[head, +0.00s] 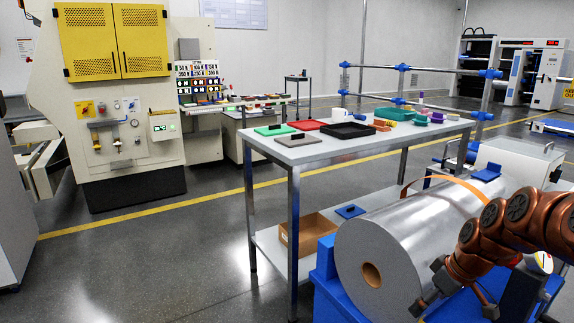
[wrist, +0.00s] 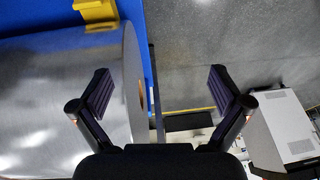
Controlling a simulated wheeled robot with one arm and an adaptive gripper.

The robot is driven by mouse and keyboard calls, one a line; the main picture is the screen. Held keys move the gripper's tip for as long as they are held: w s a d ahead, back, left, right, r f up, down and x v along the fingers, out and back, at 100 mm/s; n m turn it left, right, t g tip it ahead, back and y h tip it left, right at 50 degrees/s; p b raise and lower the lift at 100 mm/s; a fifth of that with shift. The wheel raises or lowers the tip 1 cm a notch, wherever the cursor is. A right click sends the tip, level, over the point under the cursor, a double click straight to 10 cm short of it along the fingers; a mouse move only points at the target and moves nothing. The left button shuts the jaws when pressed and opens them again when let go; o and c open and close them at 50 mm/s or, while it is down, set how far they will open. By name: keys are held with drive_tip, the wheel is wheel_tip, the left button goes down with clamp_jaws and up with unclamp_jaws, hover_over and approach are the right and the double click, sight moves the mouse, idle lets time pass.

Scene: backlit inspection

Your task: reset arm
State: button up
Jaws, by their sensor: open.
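My copper-coloured arm (head: 510,222) reaches in from the right in the head view, in front of a large silver roll. My gripper (head: 455,305) hangs at the lower right by the roll's near end. In the wrist view my gripper (wrist: 158,90) has its two dark fingers spread wide, with nothing between them. The silver roll (wrist: 60,95) fills the left of that view behind the left finger. I cannot tell how far the fingers are from the roll.
The silver roll (head: 400,235) rests on a blue stand (head: 325,265). Beside it is a metal table (head: 305,151) with a black tray (head: 348,131), coloured lids and small parts; a cardboard box (head: 310,235) sits on its lower shelf. Grey floor (head: 150,260) at the left is clear.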

drive_tip(key=s+a+r+m+g+h+p, duration=0.1)
drive_tip(key=s+a+r+p, duration=0.45)
drive_tip(key=s+r, duration=0.2)
drive_tip(key=s+a+r+m+g+p, duration=0.1)
drive_tip(key=s+a+r+p, duration=0.3)
drive_tip(key=s+r+p, duration=0.4)
drive_tip(key=s+a+r+m+g+h+p, duration=0.1)
drive_tip(key=s+a+r+p, duration=0.45)
drive_tip(key=r, duration=0.35)
drive_tip(key=s+r+m+g+h+p, duration=0.1)
drive_tip(key=s+r+m+p, duration=0.2)
drive_tip(key=s+r+p, duration=0.4)
drive_tip(key=s+p, duration=0.2)
drive_tip(key=s, duration=0.1)
drive_tip(key=shift+s+g, duration=0.3)
